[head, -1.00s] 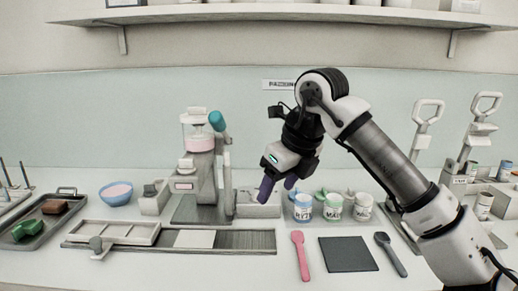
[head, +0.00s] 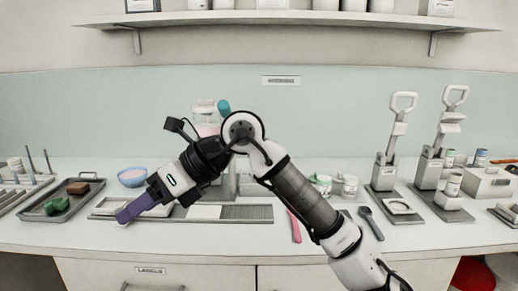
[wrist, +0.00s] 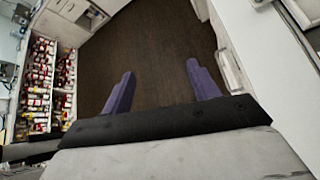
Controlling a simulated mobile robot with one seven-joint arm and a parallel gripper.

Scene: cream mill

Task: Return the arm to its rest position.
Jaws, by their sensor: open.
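My gripper (head: 130,211) is in the left half of the head view, above the counter's front part and in front of the sliding tray rail. In the wrist view its two purple fingers (wrist: 160,88) stand wide apart with nothing between them. The wrist camera looks over the brown floor (wrist: 155,45). My arm reaches up from the lower right, bends at a high elbow near the middle and slopes down to the left. It hides most of the cream mill (head: 205,110), the dark mat and part of the jars.
A blue bowl (head: 132,178) and a dark tray (head: 40,212) with green and brown blocks are at left. A pink spatula (head: 295,228), a dark spoon (head: 371,224) and two lever presses (head: 386,172) are at right. A shelf (head: 290,18) runs overhead. Racks of bottles (wrist: 38,85) show in the wrist view.

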